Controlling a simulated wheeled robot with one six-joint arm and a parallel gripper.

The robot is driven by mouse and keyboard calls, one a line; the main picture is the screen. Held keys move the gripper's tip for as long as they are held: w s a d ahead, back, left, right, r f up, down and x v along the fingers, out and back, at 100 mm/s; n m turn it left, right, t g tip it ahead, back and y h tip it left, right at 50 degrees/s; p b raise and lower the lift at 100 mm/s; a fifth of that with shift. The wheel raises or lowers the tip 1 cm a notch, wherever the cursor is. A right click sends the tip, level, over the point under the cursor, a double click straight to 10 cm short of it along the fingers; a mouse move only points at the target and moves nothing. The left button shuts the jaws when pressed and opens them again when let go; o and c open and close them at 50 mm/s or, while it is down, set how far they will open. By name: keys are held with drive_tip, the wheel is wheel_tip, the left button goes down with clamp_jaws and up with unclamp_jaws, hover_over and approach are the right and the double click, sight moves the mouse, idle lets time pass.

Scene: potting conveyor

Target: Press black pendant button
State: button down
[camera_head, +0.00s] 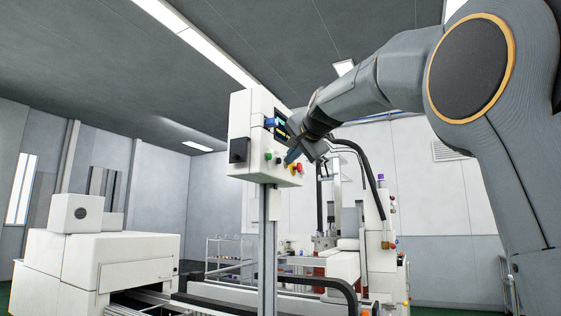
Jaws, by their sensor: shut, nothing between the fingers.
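The white pendant box (242,120) stands on a grey post (267,255) near the middle of the view. Its right-hand face carries a small screen (281,128), a green button (267,157), a dark button (278,160) that looks black or dark green, and a red knob (298,168) with yellow around it. My gripper (290,157) is shut and empty. Its dark fingertips are in front of this face, just right of the dark button and left of the red knob. I cannot tell whether the tips touch the panel.
A black box (238,150) sticks out of the pendant's left face. A white machine housing (100,262) stands at the left, beside the conveyor (215,305). A white machine (375,215) with black hoses stands behind the pendant. My arm fills the upper right.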

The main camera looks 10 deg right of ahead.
drive_tip(key=shift+w+a, duration=0.15)
drive_tip(key=shift+a, duration=0.05)
drive_tip(key=shift+w+a+p, duration=0.25)
drive_tip(key=shift+a+p, duration=0.15)
drive_tip(key=shift+p, duration=0.1)
idle(0.7)
idle(0.4)
drive_tip(key=shift+s+d+b, duration=0.5)
drive_tip(key=shift+d+b, duration=0.05)
drive_tip(key=shift+d, duration=0.15)
drive_tip(key=shift+s+d+b, duration=0.65)
drive_tip(key=shift+s+d, duration=0.1)
drive_tip(key=shift+d, duration=0.3)
drive_tip(key=shift+s+d+b, duration=0.65)
drive_tip(key=shift+s+d, duration=0.1)
drive_tip(key=shift+d, duration=0.25)
